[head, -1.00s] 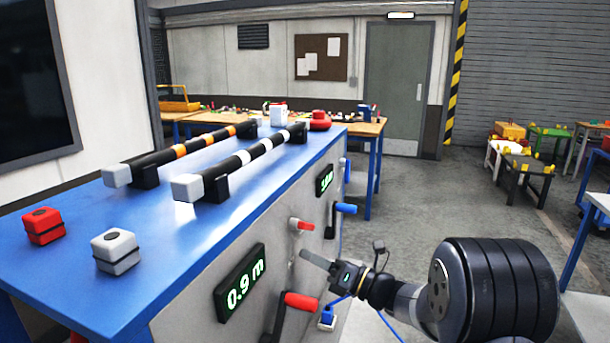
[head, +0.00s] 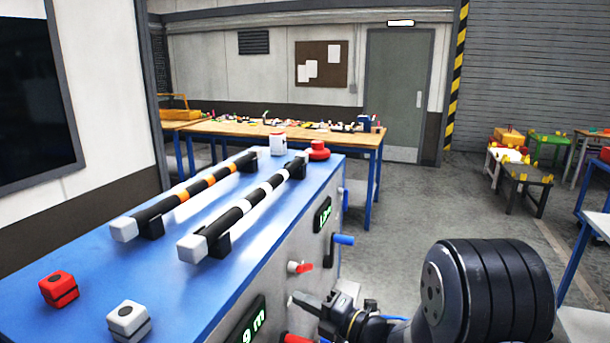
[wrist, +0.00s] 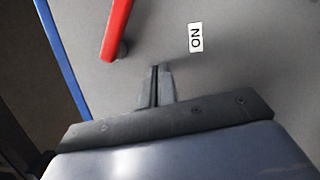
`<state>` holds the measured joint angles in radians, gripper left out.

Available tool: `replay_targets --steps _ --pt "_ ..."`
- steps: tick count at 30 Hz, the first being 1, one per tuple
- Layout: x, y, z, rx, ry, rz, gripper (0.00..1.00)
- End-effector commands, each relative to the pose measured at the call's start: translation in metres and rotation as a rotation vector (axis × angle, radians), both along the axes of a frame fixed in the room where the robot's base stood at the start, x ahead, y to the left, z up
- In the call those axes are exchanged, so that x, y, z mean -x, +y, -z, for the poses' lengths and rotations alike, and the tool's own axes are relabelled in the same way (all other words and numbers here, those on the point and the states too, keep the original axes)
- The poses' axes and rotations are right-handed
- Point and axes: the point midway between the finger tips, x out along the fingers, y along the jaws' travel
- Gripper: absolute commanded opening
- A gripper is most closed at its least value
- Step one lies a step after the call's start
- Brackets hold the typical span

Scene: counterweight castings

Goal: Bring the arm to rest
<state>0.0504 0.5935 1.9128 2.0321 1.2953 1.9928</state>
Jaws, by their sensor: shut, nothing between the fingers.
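My gripper (head: 312,303) is at the bottom of the head view, close to the grey side panel of the blue-topped bench. Its jaws are shut and empty. In the wrist view my gripper (wrist: 158,72) shows its two fingers together in front of the grey panel. A red lever (wrist: 116,28) is just beyond the fingers, up and to the left, apart from them. A label reading "NO" (wrist: 195,38) is to the right. I cannot tell whether the fingertips touch the panel.
The bench (head: 80,245) carries two striped bars on black holders, a red block (head: 58,289), a grey block (head: 129,321) and a red button (head: 318,150). Open floor (head: 400,205) lies to the right.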

Motion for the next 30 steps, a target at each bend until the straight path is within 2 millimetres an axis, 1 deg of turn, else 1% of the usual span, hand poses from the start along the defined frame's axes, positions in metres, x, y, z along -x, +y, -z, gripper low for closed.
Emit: replay_targets --steps 1,5,7,11,12,18,30 --pt "0.003 0.001 -0.007 -0.011 0.035 0.001 0.0" --pt "0.011 0.003 -0.01 -0.045 0.131 0.008 0.0" --pt "0.021 0.006 -0.003 -0.049 0.139 0.008 0.0" --pt "0.037 0.006 -0.003 -0.049 0.137 0.01 0.0" --pt "0.039 0.003 -0.004 -0.049 0.136 0.013 0.0" --pt "0.045 -0.007 -0.004 -0.049 0.136 0.01 0.0" --pt "0.046 -0.007 -0.005 -0.048 0.135 0.009 0.0"
